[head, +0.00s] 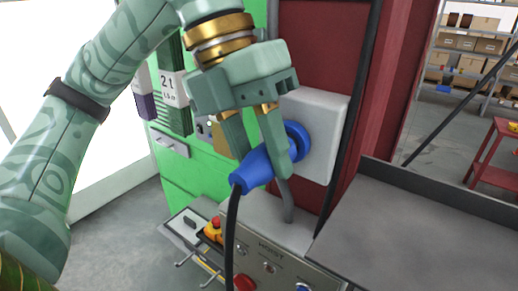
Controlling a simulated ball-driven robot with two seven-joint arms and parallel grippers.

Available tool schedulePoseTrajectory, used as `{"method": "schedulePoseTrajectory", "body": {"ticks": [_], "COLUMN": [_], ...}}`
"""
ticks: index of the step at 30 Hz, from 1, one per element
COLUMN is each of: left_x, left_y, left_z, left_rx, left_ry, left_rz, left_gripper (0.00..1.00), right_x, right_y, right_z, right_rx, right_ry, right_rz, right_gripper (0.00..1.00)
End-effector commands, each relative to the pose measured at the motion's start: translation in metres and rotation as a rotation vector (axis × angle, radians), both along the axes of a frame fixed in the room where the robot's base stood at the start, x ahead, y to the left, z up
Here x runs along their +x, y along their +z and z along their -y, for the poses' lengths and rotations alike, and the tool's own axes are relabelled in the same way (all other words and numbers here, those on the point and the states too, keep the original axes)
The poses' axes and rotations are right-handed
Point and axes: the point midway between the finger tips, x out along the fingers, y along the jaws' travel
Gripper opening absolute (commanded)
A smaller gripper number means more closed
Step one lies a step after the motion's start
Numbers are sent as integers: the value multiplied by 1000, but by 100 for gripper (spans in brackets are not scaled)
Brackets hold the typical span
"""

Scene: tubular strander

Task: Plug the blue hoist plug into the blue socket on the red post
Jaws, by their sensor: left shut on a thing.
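The blue hoist plug (252,172) is held in my left gripper (266,162), whose fingers are shut around its body. A black cable hangs down from the plug's rear end. The plug's front points right and up at the blue socket (298,141), a round blue ring on a light grey box. The grey box (322,120) is fixed to the red post (310,50). One finger covers the place between plug and socket, so I cannot tell whether they touch or how deep the plug sits. My right gripper is not in view.
A grey control panel (268,252) with buttons stands below the socket box. A dark grey metal table (420,225) fills the lower right. A green cabinet (185,185) stands behind my left arm. Shelves with boxes (470,45) and a red stand (495,160) are at the far right.

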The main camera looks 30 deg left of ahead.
Motion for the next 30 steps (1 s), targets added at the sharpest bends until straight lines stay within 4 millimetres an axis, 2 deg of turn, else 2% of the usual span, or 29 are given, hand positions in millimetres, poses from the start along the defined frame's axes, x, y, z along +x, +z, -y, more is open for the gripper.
{"method": "schedulePoseTrajectory", "body": {"ticks": [30], "left_x": [10], "left_y": [2], "left_z": [1], "left_rx": [-4], "left_ry": [4], "left_rz": [1], "left_gripper": [5], "right_x": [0], "right_y": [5], "right_z": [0], "right_rx": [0], "right_ry": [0], "right_rz": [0], "right_gripper": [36]}}
